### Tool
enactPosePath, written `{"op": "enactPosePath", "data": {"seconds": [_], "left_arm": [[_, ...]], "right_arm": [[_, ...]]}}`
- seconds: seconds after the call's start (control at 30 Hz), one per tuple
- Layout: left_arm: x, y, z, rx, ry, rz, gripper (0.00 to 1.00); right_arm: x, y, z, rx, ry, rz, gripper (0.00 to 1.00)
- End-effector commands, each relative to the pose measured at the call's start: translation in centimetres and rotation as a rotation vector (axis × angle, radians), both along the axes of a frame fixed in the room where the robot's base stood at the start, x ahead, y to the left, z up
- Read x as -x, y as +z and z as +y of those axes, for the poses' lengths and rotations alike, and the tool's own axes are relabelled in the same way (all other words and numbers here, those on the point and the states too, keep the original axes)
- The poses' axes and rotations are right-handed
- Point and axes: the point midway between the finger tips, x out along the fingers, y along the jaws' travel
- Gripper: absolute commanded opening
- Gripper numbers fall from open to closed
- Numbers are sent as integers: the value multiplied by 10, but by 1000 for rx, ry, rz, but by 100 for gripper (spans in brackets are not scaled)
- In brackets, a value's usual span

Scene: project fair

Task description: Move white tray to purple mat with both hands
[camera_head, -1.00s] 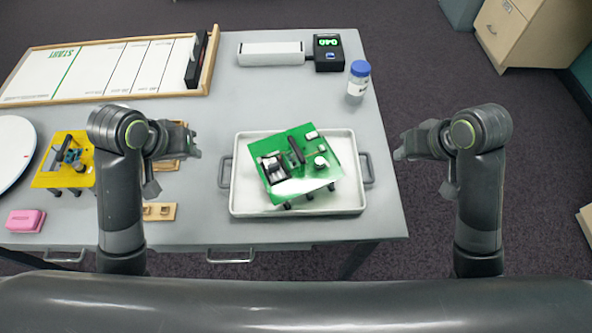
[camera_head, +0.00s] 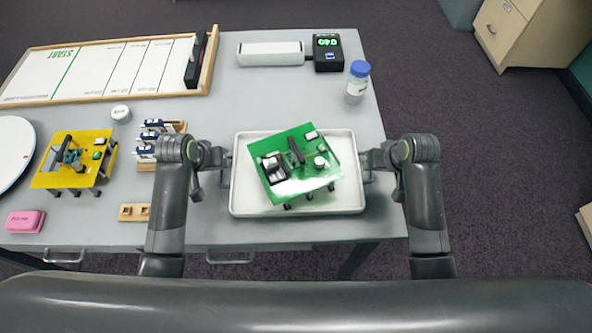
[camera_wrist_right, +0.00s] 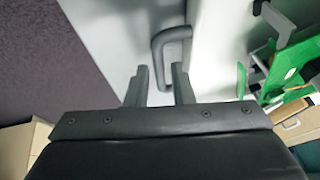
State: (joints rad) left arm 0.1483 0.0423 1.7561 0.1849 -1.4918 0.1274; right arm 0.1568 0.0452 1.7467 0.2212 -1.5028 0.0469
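The white tray (camera_head: 240,205) lies on the grey table with a handle at each end. A green board (camera_head: 305,180) with black and white parts on it rests in the tray. My left gripper (camera_head: 222,158) is at the tray's left handle; whether its fingers are open is not clear. My right gripper (camera_head: 369,160) is at the right handle. In the right wrist view my right gripper (camera_wrist_right: 161,72) is open, its two fingers apart, with the grey handle (camera_wrist_right: 158,45) just ahead and partly between them. No purple mat is in view.
A yellow board (camera_head: 88,170), a pink block (camera_head: 25,221) and a wooden rack (camera_head: 175,128) stand left of the tray. A blue-capped bottle (camera_head: 357,85), black display box (camera_head: 328,52) and white bar (camera_head: 270,53) are behind it. The table ends just right of the tray.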

Motion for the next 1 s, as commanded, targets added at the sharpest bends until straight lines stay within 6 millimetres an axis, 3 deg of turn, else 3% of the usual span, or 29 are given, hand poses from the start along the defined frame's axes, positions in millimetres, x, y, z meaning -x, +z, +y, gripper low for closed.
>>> {"op": "enactPosePath", "data": {"seconds": [0.2, 0.5, 0.67, 1.0], "left_arm": [[-5, -11, -2, 0, -1, 0, 22], [-5, -12, -2, 0, -1, 0, 22], [-5, -12, -2, 0, 0, 0, 1], [-6, -10, -2, 0, -1, -3, 0]], "right_arm": [[-5, -11, 2, 0, 0, 0, 22], [-5, -12, 3, 0, 0, -1, 22], [-5, -12, 3, 0, 0, 0, 1], [-5, -11, 3, -1, 0, -3, 0]]}}
